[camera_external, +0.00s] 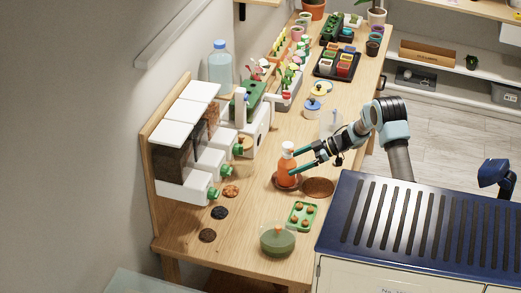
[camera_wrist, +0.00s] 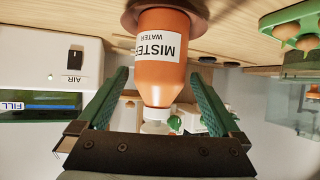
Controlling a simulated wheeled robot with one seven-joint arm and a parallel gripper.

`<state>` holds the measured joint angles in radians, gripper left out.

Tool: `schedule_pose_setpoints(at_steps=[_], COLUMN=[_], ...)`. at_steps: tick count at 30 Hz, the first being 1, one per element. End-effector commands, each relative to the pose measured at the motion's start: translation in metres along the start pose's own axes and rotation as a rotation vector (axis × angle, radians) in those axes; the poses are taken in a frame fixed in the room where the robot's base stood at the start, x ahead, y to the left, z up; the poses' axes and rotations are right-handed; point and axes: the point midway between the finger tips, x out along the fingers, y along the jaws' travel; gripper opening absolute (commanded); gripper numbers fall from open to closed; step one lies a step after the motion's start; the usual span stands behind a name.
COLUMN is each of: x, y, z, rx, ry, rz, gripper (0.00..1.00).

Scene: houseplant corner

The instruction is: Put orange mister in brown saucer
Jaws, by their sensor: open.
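The orange mister (camera_external: 287,175) stands upright with a white label and a pale top. Its base rests on a small reddish-brown saucer (camera_external: 275,183), whose underside rim (camera_wrist: 135,20) also shows at the mister's foot in the upside-down wrist view. A second, wider brown dish (camera_external: 319,187) lies just to the right and looks empty. My gripper (camera_external: 296,161) is open. In the wrist view its two green fingers stand on either side of the mister (camera_wrist: 165,80), with gaps visible between them and the bottle.
A green tray (camera_external: 302,215) of round brown items and a lidded green bowl (camera_external: 277,240) stand in front. White dispensers (camera_external: 190,175) line the left wall. A blue-lidded pot (camera_external: 312,108) stands behind the mister. A blue slatted top (camera_external: 420,225) lies right.

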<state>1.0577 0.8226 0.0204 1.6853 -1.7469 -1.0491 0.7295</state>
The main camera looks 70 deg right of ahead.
Motion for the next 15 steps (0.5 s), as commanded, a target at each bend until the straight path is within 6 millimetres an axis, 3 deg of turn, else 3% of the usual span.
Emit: schedule_pose_setpoints(at_steps=[6,15], x=[-0.04,-0.058], y=[0.001,0.0], z=[0.001,0.0], rx=[-0.002,0.0], ry=[-0.001,0.0], rz=[0.002,0.0], gripper=[1.0,1.0])
